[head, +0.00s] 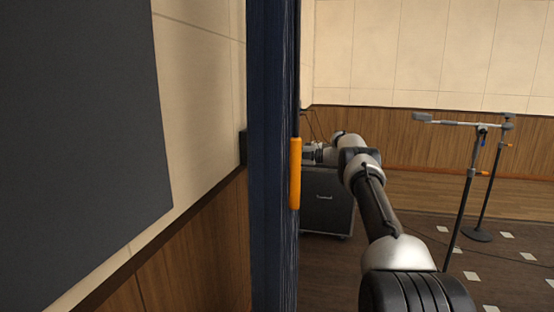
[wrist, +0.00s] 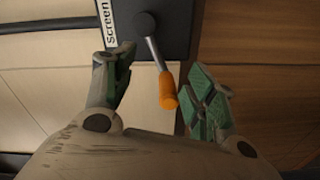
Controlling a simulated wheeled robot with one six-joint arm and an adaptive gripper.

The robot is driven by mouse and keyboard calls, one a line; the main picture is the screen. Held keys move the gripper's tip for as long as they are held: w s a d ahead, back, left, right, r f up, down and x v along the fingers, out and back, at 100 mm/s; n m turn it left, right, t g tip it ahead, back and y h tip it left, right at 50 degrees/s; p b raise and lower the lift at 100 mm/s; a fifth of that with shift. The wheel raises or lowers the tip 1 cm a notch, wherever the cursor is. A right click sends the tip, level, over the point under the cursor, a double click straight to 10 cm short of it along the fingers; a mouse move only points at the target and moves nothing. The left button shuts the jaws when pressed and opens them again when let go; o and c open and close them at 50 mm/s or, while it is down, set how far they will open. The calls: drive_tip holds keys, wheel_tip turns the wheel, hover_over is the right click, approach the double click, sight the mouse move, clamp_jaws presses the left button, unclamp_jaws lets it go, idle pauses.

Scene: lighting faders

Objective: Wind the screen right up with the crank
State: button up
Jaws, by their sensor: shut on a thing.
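The crank has a grey arm and an orange handle (wrist: 168,92). It hangs from a dark box (wrist: 180,25) with a white label reading "Screen". My gripper (wrist: 163,88) has its fingers on either side of the orange handle and is shut on it; the exact contact is hard to see. In the head view my gripper (head: 309,152) is partly hidden behind a dark blue upright panel, and the crank cannot be made out. A large dark grey panel (head: 80,130), perhaps the screen, fills the left of the head view.
The dark blue panel (head: 270,100) with an orange bar (head: 295,173) on its edge stands close beside my arm. A black cabinet (head: 327,205) stands behind my arm. Microphone stands (head: 463,195) stand at the right. Patterned floor lies open between.

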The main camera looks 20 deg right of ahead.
drive_tip(key=shift+f+v, duration=0.15)
drive_tip(key=shift+v, duration=0.65)
drive_tip(key=shift+f+v, duration=0.15)
drive_tip(key=shift+v, duration=0.65)
drive_tip(key=shift+s+a, duration=0.1)
drive_tip(key=shift+s, duration=0.05)
